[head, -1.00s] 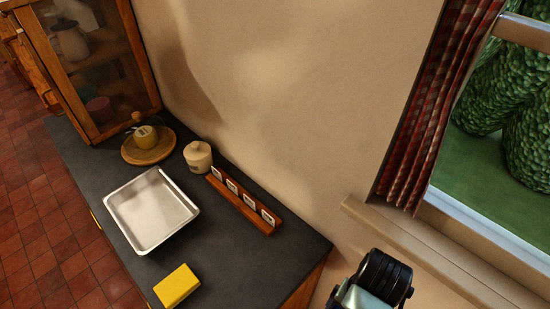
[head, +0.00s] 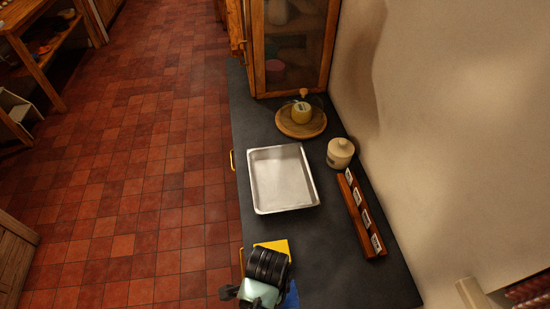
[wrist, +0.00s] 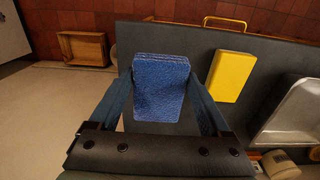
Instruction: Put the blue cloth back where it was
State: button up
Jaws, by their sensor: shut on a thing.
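The blue cloth (wrist: 160,85) is a folded block between the two fingers of my gripper (wrist: 160,95) in the wrist view. My gripper is shut on it, over the dark counter (head: 335,270). I cannot tell whether the cloth touches the counter. In the head view only a sliver of the blue cloth (head: 291,297) shows beside my wrist, which hides the rest. A yellow cloth (head: 278,245) lies flat on the counter just beyond my gripper, partly hidden by it. The yellow cloth shows whole in the wrist view (wrist: 229,76), right of the blue one and apart from it.
A metal tray (head: 251,180) lies on the counter beyond the yellow cloth. A glazed cabinet (head: 259,65) closes the far end.

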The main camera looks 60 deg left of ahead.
jog(key=shift+f, duration=3.6)
jog(key=shift+f, duration=0.2)
jog(key=o, duration=1)
notch_tip(320, 180, up, 12)
jog(key=shift+r, duration=0.25)
